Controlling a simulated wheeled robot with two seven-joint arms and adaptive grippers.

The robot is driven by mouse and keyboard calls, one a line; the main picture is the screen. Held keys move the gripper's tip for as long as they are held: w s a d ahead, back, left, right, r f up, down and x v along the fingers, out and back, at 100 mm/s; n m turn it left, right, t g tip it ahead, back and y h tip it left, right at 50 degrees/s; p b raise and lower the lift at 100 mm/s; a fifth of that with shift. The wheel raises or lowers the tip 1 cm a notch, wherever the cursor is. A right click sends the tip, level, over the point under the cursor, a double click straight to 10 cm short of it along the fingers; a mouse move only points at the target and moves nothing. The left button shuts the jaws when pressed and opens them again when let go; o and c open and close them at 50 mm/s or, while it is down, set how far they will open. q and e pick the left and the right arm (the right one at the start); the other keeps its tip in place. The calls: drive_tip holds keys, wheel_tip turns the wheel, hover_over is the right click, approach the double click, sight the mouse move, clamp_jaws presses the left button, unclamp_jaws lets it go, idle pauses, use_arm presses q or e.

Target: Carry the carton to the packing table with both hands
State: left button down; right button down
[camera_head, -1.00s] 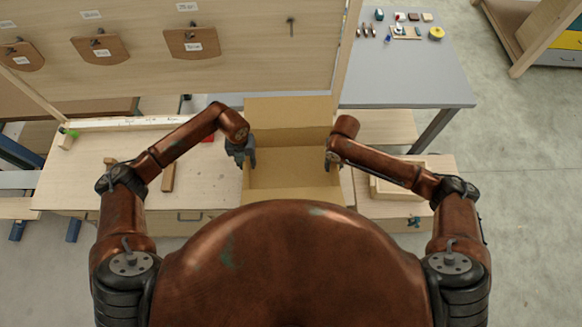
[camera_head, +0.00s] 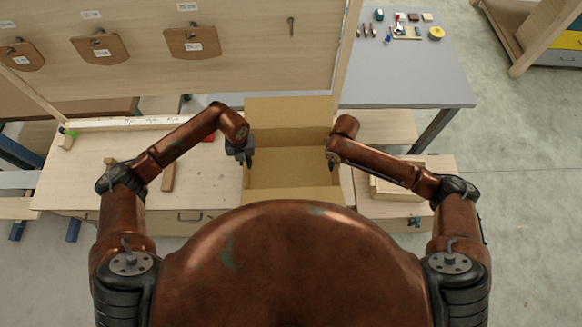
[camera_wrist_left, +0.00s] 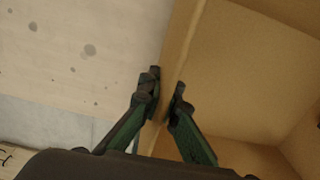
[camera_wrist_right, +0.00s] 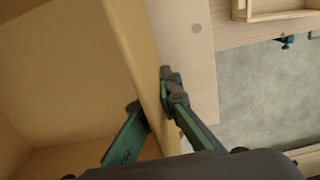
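The carton (camera_head: 290,180) is an open brown cardboard box in front of my body in the head view, with its far flap (camera_head: 288,112) standing up. My left gripper (camera_head: 246,158) straddles its left wall; in the left wrist view the fingers (camera_wrist_left: 166,90) are closed in on the wall, one inside and one outside. My right gripper (camera_head: 331,160) is at the right wall; in the right wrist view its fingers (camera_wrist_right: 150,92) pinch that wall the same way. The carton looks empty. My body hides its near side in the head view.
The carton is at a wooden workbench (camera_head: 105,185). A grey-topped table (camera_head: 410,75) stands behind to the right with small items at its far end; its near part is clear. A shallow wooden tray (camera_head: 385,188) is right of the carton. A tool panel (camera_head: 240,60) rises behind.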

use_arm(q)
drive_tip(key=shift+r, duration=0.1)
use_arm(e)
drive_tip(key=shift+r, duration=0.15)
